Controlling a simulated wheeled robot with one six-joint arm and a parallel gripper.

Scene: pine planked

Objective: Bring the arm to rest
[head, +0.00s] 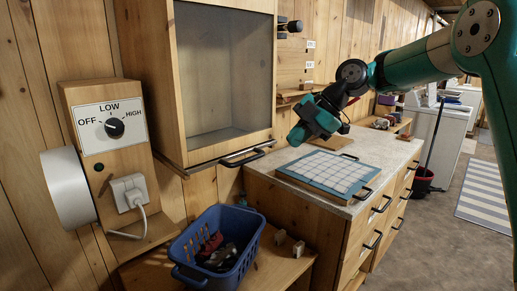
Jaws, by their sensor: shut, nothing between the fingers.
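My arm reaches in from the upper right, teal with dark joints.
A gridded board (333,171) lies on the grey counter (376,153). A wooden cabinet (222,75) with a handle is at the left. A blue basket (216,255) holds tools on a low shelf. A dial box (110,130) is on the wall. A red bucket (422,181) stands behind.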

